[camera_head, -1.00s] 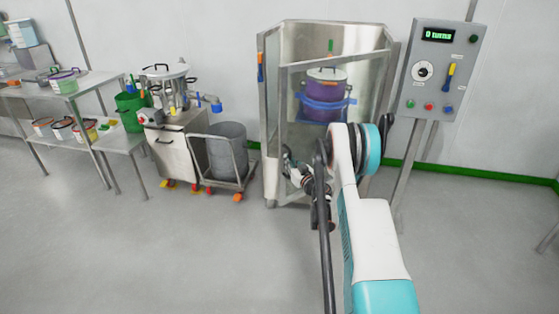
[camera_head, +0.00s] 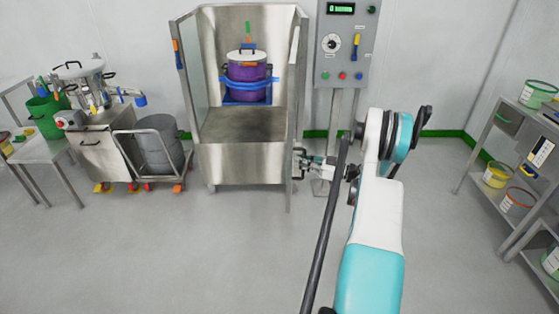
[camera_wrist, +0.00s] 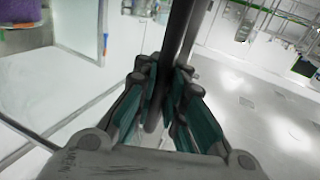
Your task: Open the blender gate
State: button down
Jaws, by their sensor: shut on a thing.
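The blender gate (camera_head: 292,130) is a clear panel in a metal frame on the right side of the blender enclosure. It stands swung outward and shows nearly edge-on, so the enclosure's front is uncovered. My gripper (camera_head: 302,164) is at the outer side of the gate, at the height of its handle. In the wrist view my gripper (camera_wrist: 163,85) is shut on the dark gate handle (camera_wrist: 184,28), which runs up between the fingers. Inside the enclosure (camera_head: 240,165) is a purple drum (camera_head: 247,72) with a blue band and a pale lid.
A control panel (camera_head: 345,45) on a post stands right of the enclosure. A grey bin on a cart (camera_head: 160,150) and a steel cabinet (camera_head: 105,155) are at left. A shelf (camera_head: 500,120) with tubs is at far right. Floor in front is clear.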

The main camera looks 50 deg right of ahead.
jog(key=shift+s+d+f, duration=0.1)
jog(key=shift+s+d, duration=0.55)
jog(key=shift+s, duration=0.2)
jog(key=shift+s+d+f, duration=0.1)
jog(key=shift+s+d, duration=0.5)
jog(key=shift+s, duration=0.2)
jog(key=c, duration=1.7)
grip_release()
jog(key=shift+r, duration=0.15)
jog(key=shift+o, duration=0.2)
jog(key=v, duration=1.2)
jog(key=shift+d, duration=0.1)
